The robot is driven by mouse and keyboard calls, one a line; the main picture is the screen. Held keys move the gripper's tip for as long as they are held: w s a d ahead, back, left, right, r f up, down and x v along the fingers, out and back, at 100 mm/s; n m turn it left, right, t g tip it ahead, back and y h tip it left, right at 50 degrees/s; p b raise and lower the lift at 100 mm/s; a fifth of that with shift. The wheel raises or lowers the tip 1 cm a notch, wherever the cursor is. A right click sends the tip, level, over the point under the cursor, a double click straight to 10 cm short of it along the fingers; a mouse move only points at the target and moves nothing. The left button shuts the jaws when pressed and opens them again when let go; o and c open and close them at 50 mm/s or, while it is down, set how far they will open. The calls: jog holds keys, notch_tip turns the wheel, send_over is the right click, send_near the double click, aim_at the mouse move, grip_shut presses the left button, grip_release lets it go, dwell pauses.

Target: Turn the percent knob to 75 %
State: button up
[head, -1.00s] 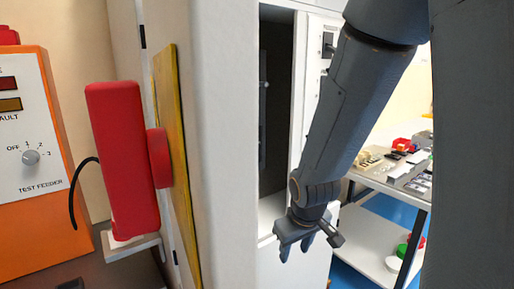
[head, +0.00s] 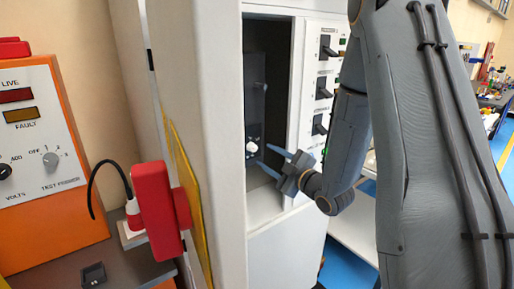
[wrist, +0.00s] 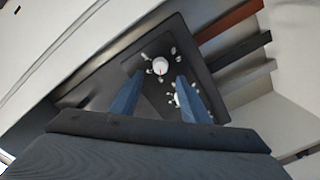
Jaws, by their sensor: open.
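A round white knob (head: 252,147) sits on a dark panel inside the open cabinet bay. In the wrist view the white knob (wrist: 160,65) has a small red mark, and several pale marks surround it on the dark panel (wrist: 182,38). The marks are too small to read. My gripper (head: 268,160) is open at the mouth of the bay, right of the knob and a little lower. In the wrist view its two blue fingers (wrist: 159,77) point toward the knob with a gap between them, apart from it. A pale shape by the right finger is partly hidden.
The white cabinet wall (head: 197,130) stands left of the bay; a column of dark switches (head: 322,87) is to its right. Coloured bars (wrist: 240,50) lie beside the panel in the wrist view. A red box (head: 157,212) and orange test feeder (head: 75,245) are at left.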

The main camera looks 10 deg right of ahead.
aim_at(254, 149)
jog(key=p+x, duration=0.2)
jog(key=x, duration=0.5)
jog(key=shift+w, duration=0.1)
jog(key=c, duration=1.1)
